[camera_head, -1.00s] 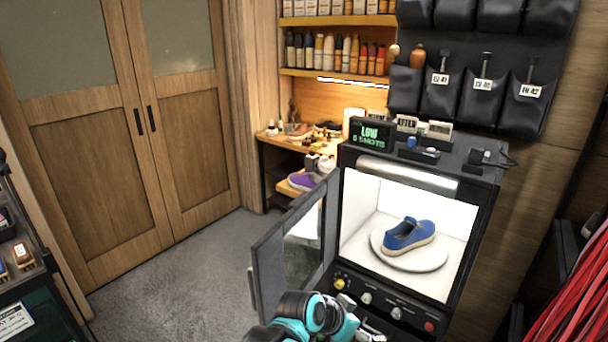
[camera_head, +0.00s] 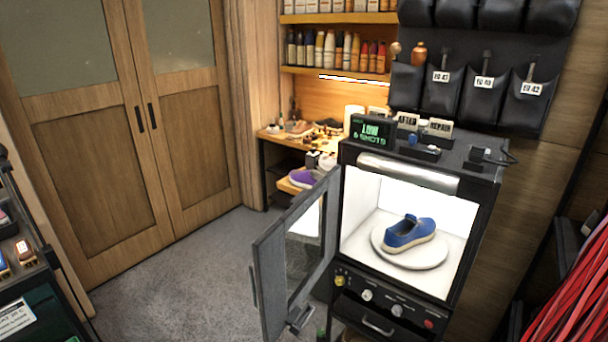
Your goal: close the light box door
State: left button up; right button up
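The light box (camera_head: 470,235) stands right of centre, its white interior lit. Its door (camera_head: 268,275) is hinged on the left side of the opening. The door stands wide open, swung out toward the lower left, with a dark frame and a glass pane (camera_head: 304,245). A blue sneaker (camera_head: 409,233) with a pale sole sits inside on a round white turntable (camera_head: 428,258). A small grey part (camera_head: 300,318) shows at the door's lower edge; I cannot tell what it is. Neither of my grippers can be made out in the head view.
Knobs and buttons (camera_head: 397,310) line the box's front below the opening, above a drawer handle (camera_head: 378,325). A small display (camera_head: 372,132) stands on top. A bench with a purple shoe (camera_head: 303,179) is behind the door. Grey floor (camera_head: 190,275) is clear to the left.

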aim_at(276, 313)
jog(key=i+j+z, duration=0.35)
jog(key=j+z, duration=0.15)
jog(key=j, duration=0.2)
jog(key=i+j+z, duration=0.1)
jog(key=j+z, duration=0.35)
jog(key=j, duration=0.3)
jog(key=i+j+z, duration=0.35)
jog(key=j+z, duration=0.15)
jog(key=j, duration=0.15)
jog(key=i+j+z, duration=0.15)
jog(key=j+z, duration=0.15)
jog(key=j, duration=0.1)
